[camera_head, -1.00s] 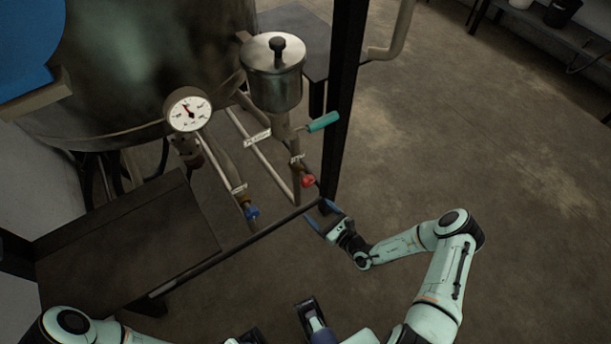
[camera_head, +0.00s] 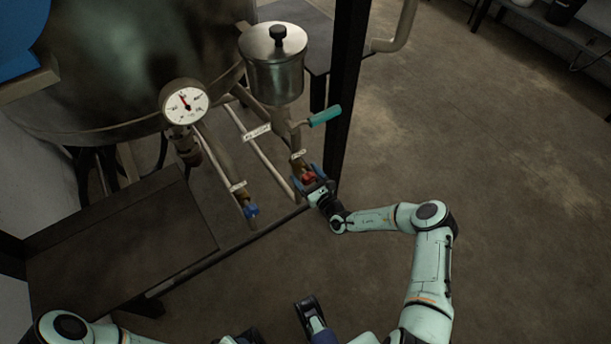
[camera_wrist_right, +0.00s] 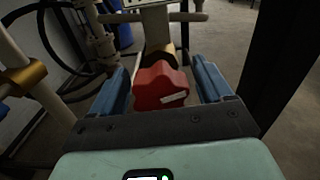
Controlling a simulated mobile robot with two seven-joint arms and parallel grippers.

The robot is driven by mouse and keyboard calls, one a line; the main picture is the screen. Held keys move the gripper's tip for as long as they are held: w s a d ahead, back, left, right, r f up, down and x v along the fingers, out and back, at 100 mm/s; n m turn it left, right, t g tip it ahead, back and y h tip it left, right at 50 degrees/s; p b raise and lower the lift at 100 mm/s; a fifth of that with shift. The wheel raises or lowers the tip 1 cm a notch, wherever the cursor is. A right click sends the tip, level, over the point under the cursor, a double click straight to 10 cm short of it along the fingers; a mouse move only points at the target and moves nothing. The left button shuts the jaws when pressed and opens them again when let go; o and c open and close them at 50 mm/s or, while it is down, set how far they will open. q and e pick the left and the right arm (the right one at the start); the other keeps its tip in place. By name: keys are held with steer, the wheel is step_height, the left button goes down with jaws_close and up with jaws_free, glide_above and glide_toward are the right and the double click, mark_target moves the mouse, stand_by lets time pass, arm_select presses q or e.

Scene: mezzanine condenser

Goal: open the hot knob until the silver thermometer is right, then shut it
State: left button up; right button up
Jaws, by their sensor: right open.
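The red knob (camera_head: 309,177) sits on the right pipe below the steel canister. My right gripper (camera_head: 308,180) is open around it. In the right wrist view the red knob (camera_wrist_right: 160,86) stands between the two blue fingers (camera_wrist_right: 165,90), with a gap on each side. A round white dial gauge (camera_head: 186,104) with a red needle stands at the left of the canister; its needle points up and slightly left, and its figures are too small to read.
A blue knob (camera_head: 251,210) is on the pipe to the left. A teal-handled lever (camera_head: 325,115) sticks out above the red knob. A black post (camera_head: 345,90) stands close right of it. A dark table (camera_head: 120,245) is at the left; the floor at the right is clear.

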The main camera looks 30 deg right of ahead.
steer(key=shift+w, duration=0.2)
steer(key=shift+c, duration=0.3)
steer(key=c, duration=1)
steer(key=shift+o, duration=0.2)
